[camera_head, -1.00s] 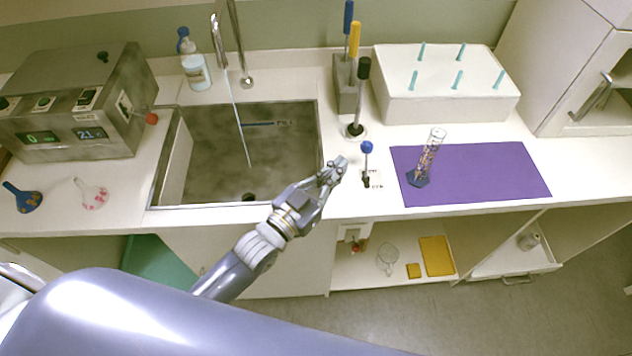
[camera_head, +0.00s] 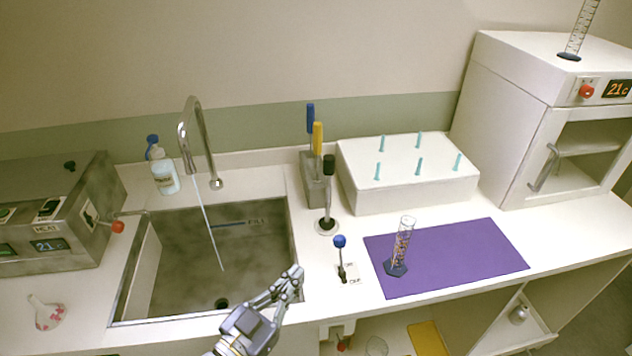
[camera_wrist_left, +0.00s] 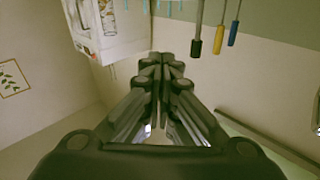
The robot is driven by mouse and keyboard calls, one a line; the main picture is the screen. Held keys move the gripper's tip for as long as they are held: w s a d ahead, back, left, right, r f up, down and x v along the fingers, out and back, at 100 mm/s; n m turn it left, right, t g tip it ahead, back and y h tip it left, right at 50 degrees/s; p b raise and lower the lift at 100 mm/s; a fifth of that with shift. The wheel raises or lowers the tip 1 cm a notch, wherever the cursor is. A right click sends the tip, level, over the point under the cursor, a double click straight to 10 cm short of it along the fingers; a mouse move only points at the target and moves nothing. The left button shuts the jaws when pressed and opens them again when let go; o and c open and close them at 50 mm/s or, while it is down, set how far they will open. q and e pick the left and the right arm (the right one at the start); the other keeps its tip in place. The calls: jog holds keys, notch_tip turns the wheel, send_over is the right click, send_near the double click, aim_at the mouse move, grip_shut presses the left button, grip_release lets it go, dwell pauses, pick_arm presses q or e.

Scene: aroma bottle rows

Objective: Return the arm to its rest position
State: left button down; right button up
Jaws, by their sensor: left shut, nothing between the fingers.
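My left gripper (camera_head: 290,281) is in the lower middle of the head view, over the front right part of the sink. Its fingers are together with nothing held between them. In the left wrist view the closed fingers (camera_wrist_left: 162,68) fill the middle, and the scene behind them appears upside down. Most of my left arm is below the frame in the head view. My right gripper is not in view.
Near the gripper are the sink (camera_head: 200,265) with running water and a blue-topped lever (camera_head: 340,242). A graduated cylinder (camera_head: 402,245) stands on a purple mat (camera_head: 470,255). A white box (camera_head: 400,192) with teal pegs and an oven (camera_head: 530,120) are behind.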

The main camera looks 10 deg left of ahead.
pick_arm(q)
jog(key=s+a+f+n+g+y, duration=0.1)
jog(key=s+a+f+g+y, duration=0.1)
jog(key=f+g+y, duration=0.15)
jog(key=s+a+f+n+g+y, duration=0.1)
jog(key=s+a+f+g+y, duration=0.1)
jog(key=f, duration=0.3)
jog(key=s+a+f+n+g+y, duration=0.1)
jog(key=s+a+f+g, duration=0.2)
jog(key=s, duration=0.4)
jog(key=s+a+f+n+g+y, duration=0.1)
jog(key=s+a+f+g+y, duration=0.15)
jog(key=s+g, duration=0.35)
jog(key=s+f+b, duration=0.2)
jog(key=s+f, duration=0.1)
jog(key=f, duration=2.5)
jog(key=s+a+f, duration=0.2)
jog(key=s+f, duration=0.6)
jog(key=s+a+f+g+b, duration=0.1)
jog(key=s+a+f, duration=0.1)
jog(key=s+f, duration=0.7)
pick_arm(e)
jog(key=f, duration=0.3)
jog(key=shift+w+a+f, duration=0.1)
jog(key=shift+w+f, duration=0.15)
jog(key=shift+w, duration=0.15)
